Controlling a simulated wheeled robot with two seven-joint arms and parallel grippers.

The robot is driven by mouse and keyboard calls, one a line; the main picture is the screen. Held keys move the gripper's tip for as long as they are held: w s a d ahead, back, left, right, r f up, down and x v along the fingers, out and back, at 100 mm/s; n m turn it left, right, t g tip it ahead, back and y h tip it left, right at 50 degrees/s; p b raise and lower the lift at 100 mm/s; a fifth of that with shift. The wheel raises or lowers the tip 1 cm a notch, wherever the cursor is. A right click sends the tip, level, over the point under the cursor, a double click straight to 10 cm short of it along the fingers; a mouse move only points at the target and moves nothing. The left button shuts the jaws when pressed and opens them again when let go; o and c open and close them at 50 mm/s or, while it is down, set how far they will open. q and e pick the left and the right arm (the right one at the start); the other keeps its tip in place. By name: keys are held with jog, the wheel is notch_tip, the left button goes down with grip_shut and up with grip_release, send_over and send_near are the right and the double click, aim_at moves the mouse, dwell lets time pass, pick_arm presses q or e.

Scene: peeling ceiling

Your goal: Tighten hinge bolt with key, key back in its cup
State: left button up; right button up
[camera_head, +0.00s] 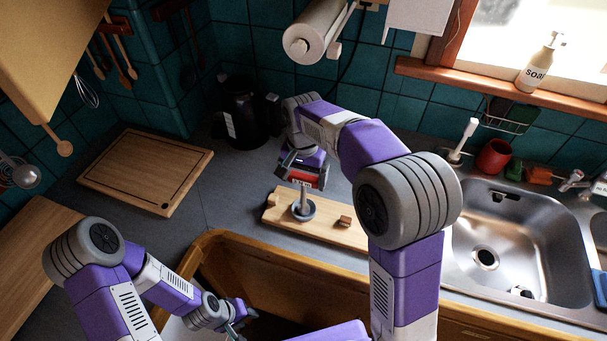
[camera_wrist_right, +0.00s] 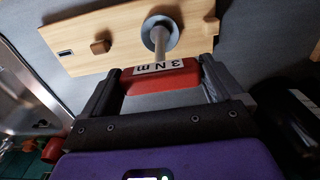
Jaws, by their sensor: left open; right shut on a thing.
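My right gripper (camera_head: 304,178) is shut on the red handle of the key (camera_wrist_right: 162,80), which has a white "3 Nm" label. The key's grey shaft points down at a round grey cup (camera_head: 303,211) on a light wooden board (camera_head: 272,217). In the right wrist view the shaft's lower end overlaps the cup (camera_wrist_right: 147,40); I cannot tell how deep it sits. My left gripper (camera_head: 238,314) is open and low at the front, by the open wooden cabinet (camera_head: 212,250). I cannot make out the hinge bolt.
A small brown block (camera_head: 346,221) sits on the board right of the cup. A black kettle (camera_head: 243,115) stands behind, a cutting board (camera_head: 148,170) lies to the left, and a steel sink (camera_head: 530,240) is at the right. A paper roll (camera_head: 314,32) hangs above.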

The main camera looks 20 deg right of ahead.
jog(key=shift+f, duration=0.2)
jog(key=o, duration=1.1)
notch_tip(320, 180, up, 7)
jog(key=shift+r+p, duration=0.2)
jog(key=shift+p, duration=0.5)
notch_tip(320, 180, up, 4)
jog(key=p, duration=0.4)
jog(key=shift+r, duration=0.1)
